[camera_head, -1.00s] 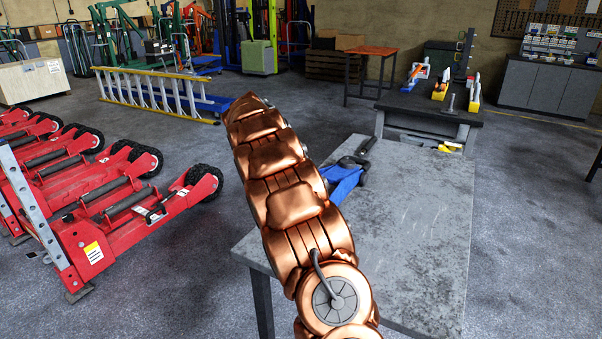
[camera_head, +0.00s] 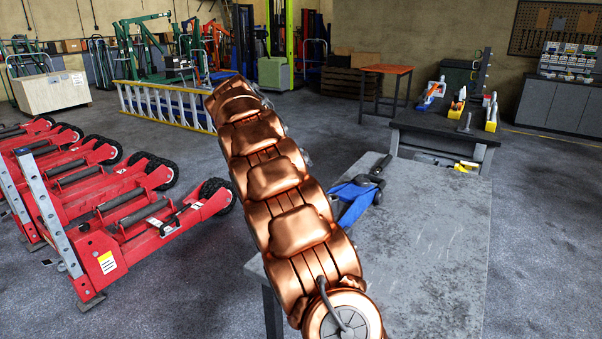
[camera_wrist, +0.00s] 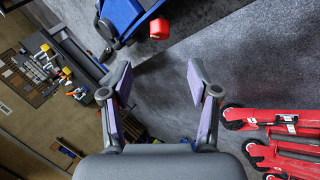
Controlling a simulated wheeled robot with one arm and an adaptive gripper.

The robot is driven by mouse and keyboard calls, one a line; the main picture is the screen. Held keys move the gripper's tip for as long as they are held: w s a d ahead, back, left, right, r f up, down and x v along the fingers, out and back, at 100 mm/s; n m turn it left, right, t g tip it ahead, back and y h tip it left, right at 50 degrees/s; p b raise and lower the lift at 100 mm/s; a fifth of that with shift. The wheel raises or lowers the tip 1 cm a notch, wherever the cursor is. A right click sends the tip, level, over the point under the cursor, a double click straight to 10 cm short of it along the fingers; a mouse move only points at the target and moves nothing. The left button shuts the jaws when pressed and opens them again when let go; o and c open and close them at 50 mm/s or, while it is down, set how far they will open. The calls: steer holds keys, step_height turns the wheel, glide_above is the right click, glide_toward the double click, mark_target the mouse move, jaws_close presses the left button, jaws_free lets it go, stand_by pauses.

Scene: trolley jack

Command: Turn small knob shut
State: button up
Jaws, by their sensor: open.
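A blue trolley jack (camera_head: 355,195) with dark parts lies on the grey table, partly hidden behind my copper-coloured arm in the head view. In the wrist view the blue jack (camera_wrist: 122,14) is at the top, cut off by the frame edge. A small red round part (camera_wrist: 159,28), perhaps the knob, sticks out beside it. My gripper (camera_wrist: 160,84) is open with nothing between its fingers. The red part shows beyond the fingertips and apart from them. The head view does not show my gripper; my arm covers that area.
The jack's grey table (camera_head: 430,240) has a bare top at its right. A dark bench (camera_head: 440,125) with several tools stands behind it. Red wheeled machines (camera_head: 110,210) stand at the left. A yellow-railed ladder (camera_head: 165,106) lies behind them. Open floor surrounds the table.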

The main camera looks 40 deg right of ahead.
steer(key=shift+r, duration=0.1)
steer(key=d+n+y+p, duration=0.2)
steer(key=d+n+p, duration=0.1)
steer(key=p, duration=0.3)
steer(key=d+f+n+y+p, duration=0.1)
steer(key=d+n+y+p, duration=0.1)
steer(key=p, duration=0.5)
steer(key=d+n+y+p, duration=0.3)
steer(key=y+p, duration=0.1)
steer(key=p, duration=0.2)
steer(key=shift+d+f+n, duration=0.25)
steer(key=shift+d+n, duration=0.05)
steer(key=shift+d+f+p, duration=0.1)
steer(key=shift+f+p, duration=0.1)
steer(key=shift+p, duration=0.1)
steer(key=shift+s+f, duration=0.15)
steer(key=shift+f, duration=1.15)
steer(key=shift+a+f+p, duration=0.2)
steer(key=shift+f+p, duration=0.15)
steer(key=shift+f, duration=0.9)
steer(key=shift+a+f+p, duration=0.15)
steer(key=shift+f+p, duration=0.15)
steer(key=shift+f, duration=0.95)
steer(key=shift+c, duration=0.5)
